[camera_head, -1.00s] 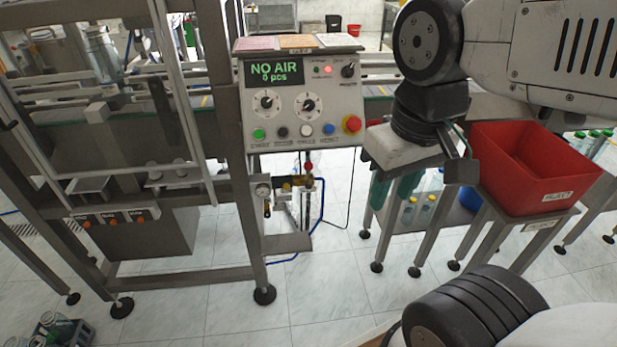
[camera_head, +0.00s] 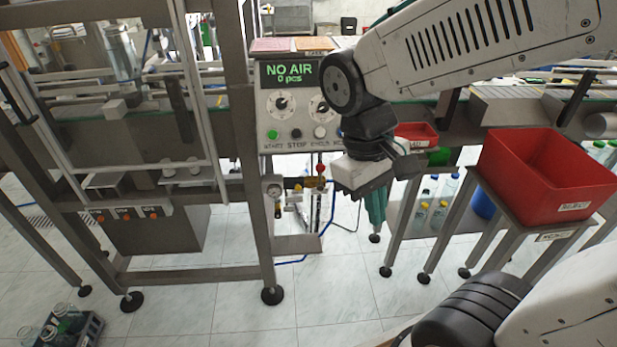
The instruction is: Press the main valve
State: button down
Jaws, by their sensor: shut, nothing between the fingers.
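The main valve assembly hangs below the control panel, with brass fittings (camera_head: 292,184), a round gauge (camera_head: 273,191) and a red knob (camera_head: 320,169) on top. The panel (camera_head: 290,103) reads "NO AIR 0 pcs". My gripper (camera_head: 377,222) points down with its teal fingers together, to the right of the valve and apart from it in the picture. The fingers hold nothing that I can see. My arm covers the right part of the panel. How far my gripper is from the valve in depth is hard to tell.
A red reject bin (camera_head: 545,180) stands on a metal stand at the right. Bottles (camera_head: 430,205) stand on a low shelf behind my gripper. A steel frame leg (camera_head: 262,235) stands left of the valve. A crate of bottles (camera_head: 68,328) sits on the floor at lower left.

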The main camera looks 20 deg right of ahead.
jog(key=w+f+n+t+h, duration=0.2)
jog(key=w+f+n+h, duration=0.4)
jog(key=w+f+h, duration=0.85)
jog(key=w+a+f+t, duration=0.4)
jog(key=w+t, duration=0.2)
jog(key=w, duration=0.1)
jog(key=w+a+f+n+t+y, duration=0.1)
jog(key=w+a+f+t, duration=0.3)
jog(key=w+a+t, duration=0.1)
jog(key=shift+w+f+t, duration=0.2)
jog(key=shift+w+t, duration=0.7)
jog(key=shift+w, duration=0.35)
send_near(320, 177)
jog(key=w+d+r, duration=0.2)
jog(key=w+r, duration=0.1)
jog(key=w, duration=0.2)
jog(key=shift+w+d+r, duration=0.15)
jog(key=shift+d+r, duration=0.15)
jog(key=shift+d, duration=0.35)
